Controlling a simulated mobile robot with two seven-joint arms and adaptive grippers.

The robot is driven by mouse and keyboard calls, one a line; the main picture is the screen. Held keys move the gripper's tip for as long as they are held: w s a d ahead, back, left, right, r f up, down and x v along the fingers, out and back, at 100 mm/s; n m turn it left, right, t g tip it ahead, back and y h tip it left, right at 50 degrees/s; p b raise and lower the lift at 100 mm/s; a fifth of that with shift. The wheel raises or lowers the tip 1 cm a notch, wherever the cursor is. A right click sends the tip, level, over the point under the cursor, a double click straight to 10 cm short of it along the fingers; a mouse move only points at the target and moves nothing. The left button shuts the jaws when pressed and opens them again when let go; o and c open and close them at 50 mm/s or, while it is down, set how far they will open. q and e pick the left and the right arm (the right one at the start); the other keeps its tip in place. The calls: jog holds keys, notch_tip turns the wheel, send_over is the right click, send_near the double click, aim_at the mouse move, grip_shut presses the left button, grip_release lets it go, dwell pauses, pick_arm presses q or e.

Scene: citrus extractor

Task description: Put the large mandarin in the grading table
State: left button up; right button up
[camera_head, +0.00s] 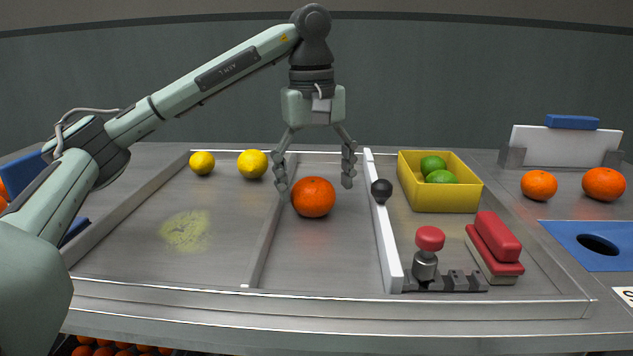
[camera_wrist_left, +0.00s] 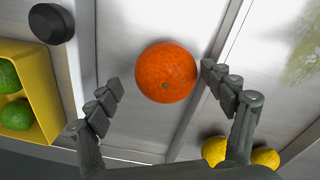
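A large orange mandarin (camera_head: 314,197) rests in the middle compartment of the steel table (camera_head: 180,288), between a low divider and a white rail. It also shows in the wrist view (camera_wrist_left: 166,72). My left gripper (camera_head: 315,174) points down above it, open and empty. In the wrist view its fingers (camera_wrist_left: 165,92) are spread on either side, with the mandarin just beyond the tips; I see no clear contact. Two other mandarins sit at the right, a smaller one (camera_head: 539,185) and a larger one (camera_head: 603,184). My right gripper is not in view.
Two lemons (camera_head: 252,163) lie in the left compartment, near a yellow stain. Right of the white rail (camera_head: 384,225) with its black knob are a yellow box (camera_head: 440,199) of limes, a red-topped stamp (camera_head: 428,250) and a red brush (camera_head: 496,245). A blue plate (camera_head: 575,238) has a hole.

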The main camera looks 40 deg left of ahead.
pick_arm(q)
notch_tip(320, 180, up, 12)
jog(key=shift+s+a, duration=0.15)
jog(key=shift+s, duration=0.05)
dwell(0.7)
dwell(0.6)
